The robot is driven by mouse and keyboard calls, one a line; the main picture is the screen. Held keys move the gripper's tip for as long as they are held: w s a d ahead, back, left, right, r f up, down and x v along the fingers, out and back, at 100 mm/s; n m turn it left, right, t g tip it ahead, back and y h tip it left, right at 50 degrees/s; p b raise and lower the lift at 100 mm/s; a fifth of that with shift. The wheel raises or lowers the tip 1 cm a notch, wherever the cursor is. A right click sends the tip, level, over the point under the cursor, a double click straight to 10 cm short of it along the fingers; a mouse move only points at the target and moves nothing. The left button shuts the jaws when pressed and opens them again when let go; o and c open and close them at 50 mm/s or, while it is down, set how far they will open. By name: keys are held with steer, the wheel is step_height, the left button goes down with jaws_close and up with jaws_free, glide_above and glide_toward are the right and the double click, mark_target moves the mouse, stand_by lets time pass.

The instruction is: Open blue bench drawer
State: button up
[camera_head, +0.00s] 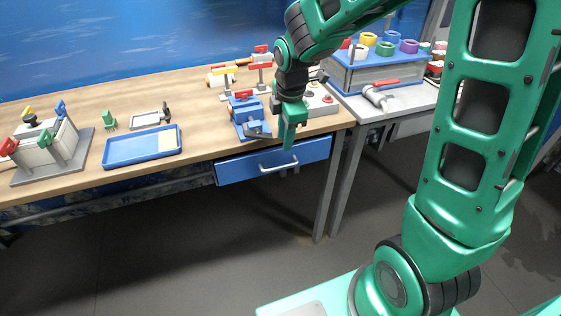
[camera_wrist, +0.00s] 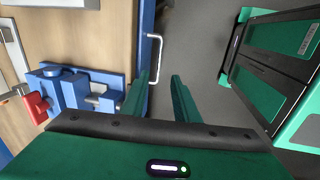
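The blue bench drawer (camera_head: 240,168) sits under the front edge of the wooden bench and looks closed. Its silver handle (camera_head: 279,163) is a bar on the drawer front. In the wrist view the same handle (camera_wrist: 157,60) stands out from the blue drawer front (camera_wrist: 145,45), just beyond my fingertips. My green gripper (camera_head: 289,140) hangs above and in front of the drawer, close to the handle's right end. In the wrist view my gripper (camera_wrist: 158,82) has its two fingers apart with nothing between them. The fingers seem not to touch the handle.
On the wooden bench (camera_head: 200,150), a blue vise (camera_head: 245,112) stands above the drawer, near my gripper. A second bench (camera_head: 410,97) adjoins at right. The floor (camera_head: 190,250) before the drawer is clear.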

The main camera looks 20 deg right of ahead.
mark_target(281, 166)
steer(key=f, duration=0.4)
steer(key=w+f, duration=0.1)
steer(key=f, duration=0.3)
steer(key=w+f, duration=0.1)
steer(key=f, duration=0.3)
steer(key=shift+w+a, duration=0.15)
steer(key=shift+w, duration=0.05)
steer(key=shift+c, duration=0.7)
jaws_close()
steer(key=shift+d, duration=0.25)
steer(key=shift+a, duration=0.15)
